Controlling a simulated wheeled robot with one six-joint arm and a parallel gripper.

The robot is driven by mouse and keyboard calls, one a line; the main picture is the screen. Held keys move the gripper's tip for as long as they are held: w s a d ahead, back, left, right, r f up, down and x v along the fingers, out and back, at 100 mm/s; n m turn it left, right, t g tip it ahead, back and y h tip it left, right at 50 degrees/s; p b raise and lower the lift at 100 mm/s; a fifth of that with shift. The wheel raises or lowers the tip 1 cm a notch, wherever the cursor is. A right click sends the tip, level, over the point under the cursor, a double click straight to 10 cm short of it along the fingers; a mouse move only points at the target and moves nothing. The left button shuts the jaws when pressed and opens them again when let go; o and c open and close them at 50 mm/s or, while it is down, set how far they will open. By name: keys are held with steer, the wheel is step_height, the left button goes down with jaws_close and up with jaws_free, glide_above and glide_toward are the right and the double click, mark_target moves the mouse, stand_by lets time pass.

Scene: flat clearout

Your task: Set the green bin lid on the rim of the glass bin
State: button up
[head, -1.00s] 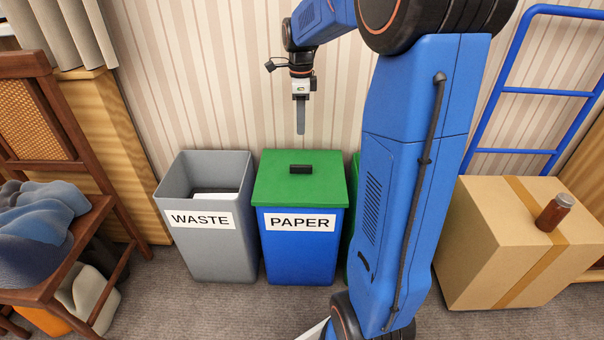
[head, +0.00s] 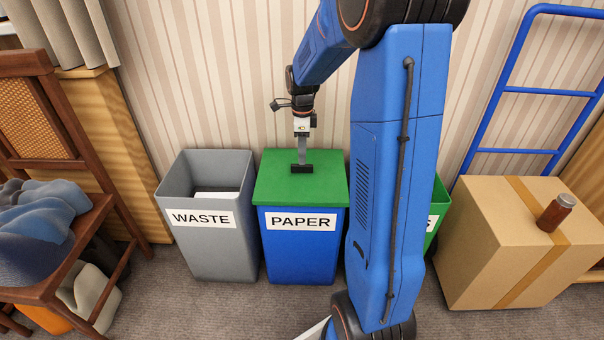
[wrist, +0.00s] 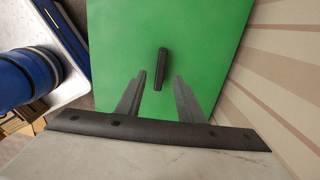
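The green bin lid (head: 275,185) lies flat on top of the blue PAPER bin (head: 297,250). A short black handle (head: 309,169) stands at its middle; the lid (wrist: 205,50) and the handle (wrist: 162,64) also show in the wrist view. My gripper (head: 301,162) points down right over the handle. In the wrist view my gripper (wrist: 160,76) is open, its two fingers apart with the handle in line between them. Whether they touch it I cannot tell. The green bin (head: 439,208) on the right is mostly hidden behind my arm; only the end of its label, an "S", shows.
A grey open WASTE bin (head: 215,255) with something white inside stands left of the blue bin. A cardboard box (head: 480,245) with a brown jar (head: 556,213) on it stands right, before a blue hand truck (head: 545,90). A wooden chair (head: 60,130) is at left. The striped wall is close behind.

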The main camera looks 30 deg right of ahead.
mark_target(302, 171)
steer(key=shift+f, duration=2.6)
jaws_close()
